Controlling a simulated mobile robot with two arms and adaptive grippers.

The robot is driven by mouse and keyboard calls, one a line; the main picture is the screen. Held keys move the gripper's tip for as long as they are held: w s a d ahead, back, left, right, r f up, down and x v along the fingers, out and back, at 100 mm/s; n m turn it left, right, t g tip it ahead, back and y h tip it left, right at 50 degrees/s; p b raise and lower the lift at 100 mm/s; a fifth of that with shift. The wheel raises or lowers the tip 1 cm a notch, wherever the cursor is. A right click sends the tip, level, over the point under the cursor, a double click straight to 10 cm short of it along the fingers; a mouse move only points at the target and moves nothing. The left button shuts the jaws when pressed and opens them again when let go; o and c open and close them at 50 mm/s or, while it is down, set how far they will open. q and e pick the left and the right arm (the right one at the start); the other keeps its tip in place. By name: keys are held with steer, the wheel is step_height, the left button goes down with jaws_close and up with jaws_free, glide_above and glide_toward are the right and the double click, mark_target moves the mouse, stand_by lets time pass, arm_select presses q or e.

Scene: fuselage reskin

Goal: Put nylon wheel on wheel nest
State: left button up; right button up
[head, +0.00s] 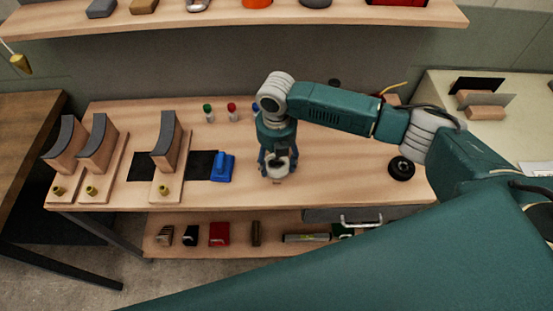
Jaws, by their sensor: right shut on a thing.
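My right gripper (277,165) points down over the middle of the workbench, right of the blue tool. It is shut on a small pale piece (278,172), which looks like the nylon wheel. The fingers cover much of it, and I cannot tell whether it touches the bench top. A black round piece with a lighter centre (401,168) lies on the bench to the right; I cannot tell whether it is the wheel nest. No other nest shows clearly. My left gripper is not in view.
Several curved wooden forms (165,148) on boards stand at the left. A blue tool (222,168) lies by a black mat (200,163). Small capped bottles (208,113) stand behind. The wooden workbench (330,190) is clear between gripper and black round piece. A shelf (230,16) hangs above.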

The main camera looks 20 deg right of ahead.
mark_target(276, 163)
steer(key=shift+f, duration=0.15)
steer(key=o, duration=1.2)
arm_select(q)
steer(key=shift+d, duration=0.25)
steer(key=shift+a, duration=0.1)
arm_select(e)
steer(key=shift+r, duration=0.35)
arm_select(q)
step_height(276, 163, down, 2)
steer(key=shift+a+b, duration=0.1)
steer(key=shift+b, duration=0.95)
arm_select(e)
step_height(276, 163, up, 12)
steer(key=shift+f, duration=0.1)
